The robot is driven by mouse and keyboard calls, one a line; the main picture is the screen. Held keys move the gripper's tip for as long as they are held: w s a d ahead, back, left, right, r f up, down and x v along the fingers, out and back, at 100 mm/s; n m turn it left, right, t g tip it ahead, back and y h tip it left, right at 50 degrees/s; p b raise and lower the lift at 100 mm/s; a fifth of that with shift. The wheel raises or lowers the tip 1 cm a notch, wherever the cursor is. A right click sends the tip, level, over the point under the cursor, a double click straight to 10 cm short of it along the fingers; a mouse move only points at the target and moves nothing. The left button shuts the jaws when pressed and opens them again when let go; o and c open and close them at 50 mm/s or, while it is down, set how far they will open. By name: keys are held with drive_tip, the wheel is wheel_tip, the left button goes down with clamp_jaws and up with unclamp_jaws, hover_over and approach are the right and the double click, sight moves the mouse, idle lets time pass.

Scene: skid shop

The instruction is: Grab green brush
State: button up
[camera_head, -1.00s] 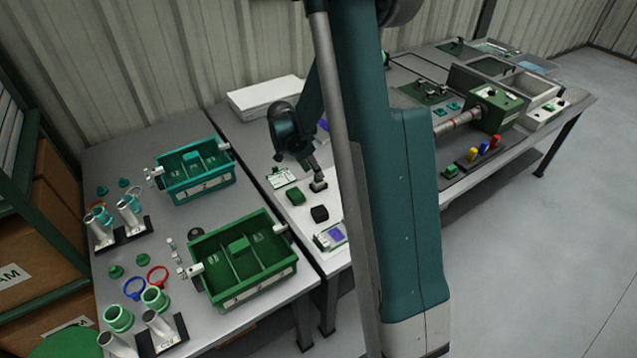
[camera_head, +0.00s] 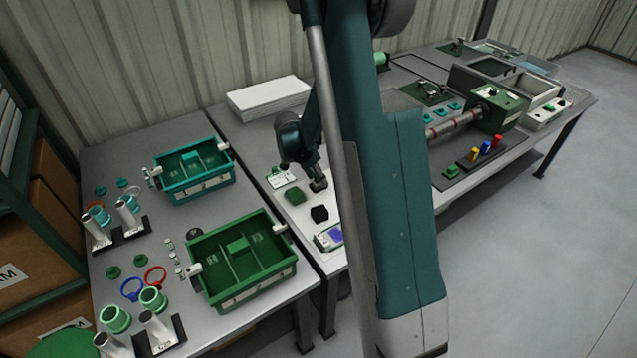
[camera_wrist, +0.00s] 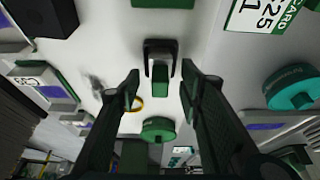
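My gripper (camera_head: 318,184) hangs over the middle table, beside a green block and a black block. In the wrist view its two dark fingers (camera_wrist: 160,73) are open and apart. Between the fingertips lies a small item with a black and grey head and a narrow green part (camera_wrist: 160,88); it may be the green brush, but I cannot tell for sure. No finger is clearly touching it. In the head view I cannot make out this item.
The green block (camera_head: 294,195) and black block (camera_head: 319,213) stand close by. A white card (camera_head: 282,177) lies behind them. Green (camera_head: 243,262) and teal (camera_head: 195,172) bins stand on the left table.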

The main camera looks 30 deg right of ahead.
drive_tip(key=c, duration=1)
drive_tip(key=shift+r+p, duration=1.15)
drive_tip(key=shift+r, duration=3.85)
